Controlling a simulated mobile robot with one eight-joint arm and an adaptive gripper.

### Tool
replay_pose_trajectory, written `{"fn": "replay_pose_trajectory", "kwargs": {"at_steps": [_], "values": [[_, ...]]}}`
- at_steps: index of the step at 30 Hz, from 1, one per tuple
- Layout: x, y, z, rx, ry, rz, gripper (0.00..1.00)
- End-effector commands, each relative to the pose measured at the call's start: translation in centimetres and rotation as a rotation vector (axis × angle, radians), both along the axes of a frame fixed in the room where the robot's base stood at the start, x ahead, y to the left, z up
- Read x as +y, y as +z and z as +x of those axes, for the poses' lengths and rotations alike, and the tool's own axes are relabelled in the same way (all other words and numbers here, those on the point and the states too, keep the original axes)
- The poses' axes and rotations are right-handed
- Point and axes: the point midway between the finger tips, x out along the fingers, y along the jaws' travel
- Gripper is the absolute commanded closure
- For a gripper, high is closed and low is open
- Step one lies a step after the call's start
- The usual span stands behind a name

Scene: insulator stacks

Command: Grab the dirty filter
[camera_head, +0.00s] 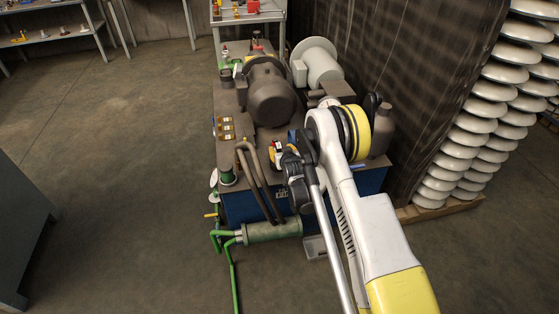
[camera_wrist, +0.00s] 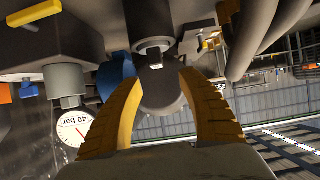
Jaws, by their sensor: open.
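No part is marked as the dirty filter; I cannot tell for certain which one it is. In the wrist view, a dark grey rounded cylinder (camera_wrist: 160,92) with a metal fitting above it in the picture sits in the gap between my fingers. My gripper (camera_wrist: 160,78) is open, with one yellow ribbed finger on each side of this cylinder and no clear grip on it. In the head view, my arm reaches over the front of the hydraulic unit (camera_head: 231,150), and the fingertips are not clearly visible there.
A 40 bar gauge (camera_wrist: 73,130) and a blue part (camera_wrist: 115,73) lie left of my fingers. Curved pipes (camera_wrist: 250,32) lie right. In the head view, a horizontal green-grey cylinder (camera_head: 270,230) fronts the unit, and insulator stacks (camera_head: 480,125) stand right. The left floor is clear.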

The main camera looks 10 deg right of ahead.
Motion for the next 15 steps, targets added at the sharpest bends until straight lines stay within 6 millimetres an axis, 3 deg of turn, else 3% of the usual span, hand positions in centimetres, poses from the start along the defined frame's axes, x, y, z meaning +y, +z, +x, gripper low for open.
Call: {"fn": "replay_pose_trajectory", "kwargs": {"at_steps": [15], "values": [[-0.6, -4.0, 5.5, 0.001, -0.001, 0.000, 0.53]]}}
